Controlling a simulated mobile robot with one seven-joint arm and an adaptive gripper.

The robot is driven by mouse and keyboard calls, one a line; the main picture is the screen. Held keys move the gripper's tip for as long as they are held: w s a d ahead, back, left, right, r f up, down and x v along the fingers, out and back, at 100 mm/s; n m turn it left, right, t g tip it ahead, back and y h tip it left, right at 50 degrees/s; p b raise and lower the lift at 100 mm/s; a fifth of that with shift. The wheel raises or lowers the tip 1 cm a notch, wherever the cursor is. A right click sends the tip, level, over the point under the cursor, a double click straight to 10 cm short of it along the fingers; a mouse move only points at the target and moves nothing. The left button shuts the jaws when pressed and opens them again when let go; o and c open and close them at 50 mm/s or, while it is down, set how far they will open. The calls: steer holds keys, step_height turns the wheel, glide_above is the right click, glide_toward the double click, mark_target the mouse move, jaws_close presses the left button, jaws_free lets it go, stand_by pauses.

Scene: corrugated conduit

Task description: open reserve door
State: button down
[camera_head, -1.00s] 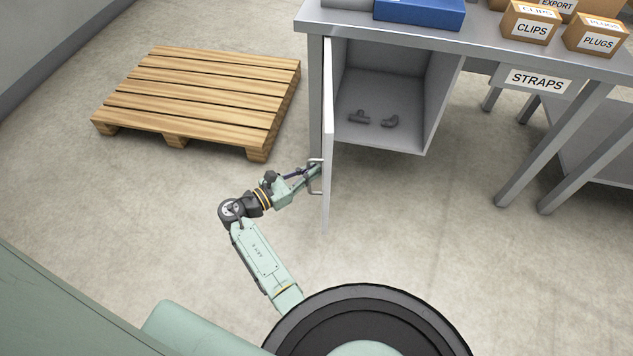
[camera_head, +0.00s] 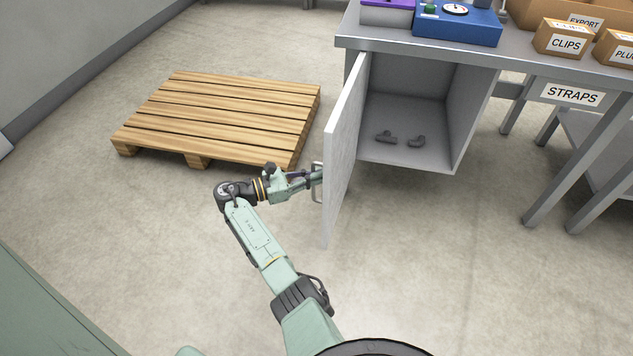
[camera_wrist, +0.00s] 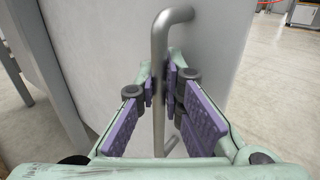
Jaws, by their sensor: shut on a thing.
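The reserve door (camera_head: 343,150) is a light grey panel hinged at the left side of an open cabinet (camera_head: 452,128) under the bench. It stands swung wide out, and the cabinet interior shows. A metal bar handle (camera_head: 317,182) is on the door's outer left face. My gripper (camera_head: 314,178) reaches it from the left. In the wrist view, the purple-padded fingers of my gripper (camera_wrist: 160,88) are shut on the upright bar of the handle (camera_wrist: 159,50), with the door face behind. Two small dark grey pipe fittings (camera_head: 386,137) (camera_head: 416,141) lie on the cabinet floor.
A wooden pallet (camera_head: 215,115) lies on the floor left of the door. The bench top (camera_head: 520,60) holds a blue gauge box (camera_head: 455,25) and cardboard boxes labelled CLIPS (camera_head: 562,38) and PLUGS. A STRAPS label (camera_head: 573,95) hangs at the right. The floor before the cabinet is clear.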

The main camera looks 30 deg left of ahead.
steer(key=shift+s+a+f, duration=0.25)
steer(key=shift+a, duration=0.15)
steer(key=c, duration=1.7)
jaws_free()
steer(key=shift+w+r, duration=0.1)
steer(key=shift+r, duration=0.05)
steer(key=v, duration=1.2)
steer(key=shift+a, duration=0.15)
steer(key=shift+w, duration=0.1)
